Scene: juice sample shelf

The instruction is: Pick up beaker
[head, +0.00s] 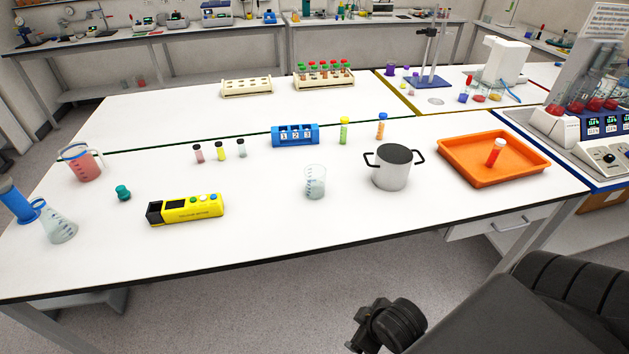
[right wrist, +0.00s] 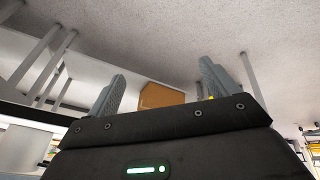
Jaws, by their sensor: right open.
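A clear glass beaker (head: 315,183) stands upright on the white table, near its front middle, left of the metal pot. A second beaker-like vessel with red liquid (head: 84,165) stands at the table's left side. In the right wrist view my right gripper (right wrist: 160,85) is open, its two fingers wide apart with nothing between them. In the head view part of my right arm shows in front of the table's front edge, below and right of the beaker and apart from it. My left gripper is in neither view.
A pot (head: 391,172) with black handles stands right of the beaker. An orange tray (head: 460,172) holds a red tube. A yellow device (head: 186,209), a blue numbered rack (head: 295,135) and a flask (head: 60,227) stand around. The table in front of the beaker is clear.

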